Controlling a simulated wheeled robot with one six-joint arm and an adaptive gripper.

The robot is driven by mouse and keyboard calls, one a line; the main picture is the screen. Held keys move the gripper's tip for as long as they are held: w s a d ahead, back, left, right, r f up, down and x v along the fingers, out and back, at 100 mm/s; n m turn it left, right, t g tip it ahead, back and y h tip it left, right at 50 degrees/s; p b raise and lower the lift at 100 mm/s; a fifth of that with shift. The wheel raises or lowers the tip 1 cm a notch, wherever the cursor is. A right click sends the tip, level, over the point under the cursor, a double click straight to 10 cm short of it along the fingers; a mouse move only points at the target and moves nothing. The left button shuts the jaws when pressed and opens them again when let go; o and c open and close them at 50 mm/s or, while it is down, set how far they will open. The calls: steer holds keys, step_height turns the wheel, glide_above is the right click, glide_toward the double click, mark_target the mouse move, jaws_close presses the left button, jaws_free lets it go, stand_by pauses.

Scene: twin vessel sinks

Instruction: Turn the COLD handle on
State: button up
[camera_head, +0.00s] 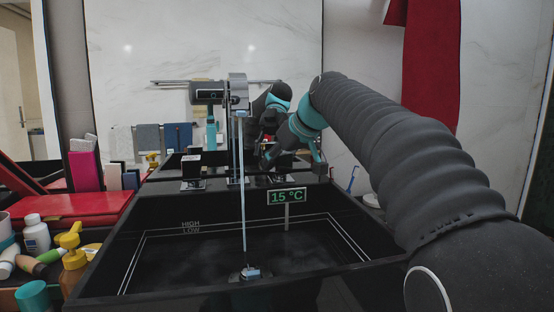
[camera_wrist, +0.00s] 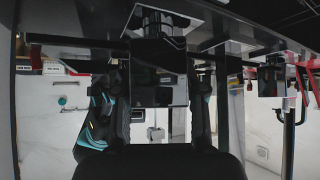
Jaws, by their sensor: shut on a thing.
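A faucet with a grey spout (camera_head: 238,90) stands behind the near black sink (camera_head: 340,268). A thin stream of water (camera_head: 242,190) falls from it into the basin. A black left-hand handle (camera_head: 193,170) stands left of the spout. My gripper (camera_head: 287,155) is right of the spout, at the right-hand handle, and is partly hidden by its own links. In the wrist view my gripper (camera_wrist: 160,62) has its two fingers on either side of a dark block (camera_wrist: 158,48), which seems to be that handle. I cannot read a COLD label on either handle.
A green display (camera_head: 286,196) in the near sink reads 15 °C. HIGH and LOW lines mark the basin wall. Bottles, including a yellow pump bottle (camera_head: 71,243), crowd the left counter. A red towel (camera_head: 432,60) hangs at the right. A mirror (camera_head: 200,45) stands behind.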

steer(key=o, duration=1.2)
steer(key=shift+c, duration=0.2)
steer(key=v, duration=1.2)
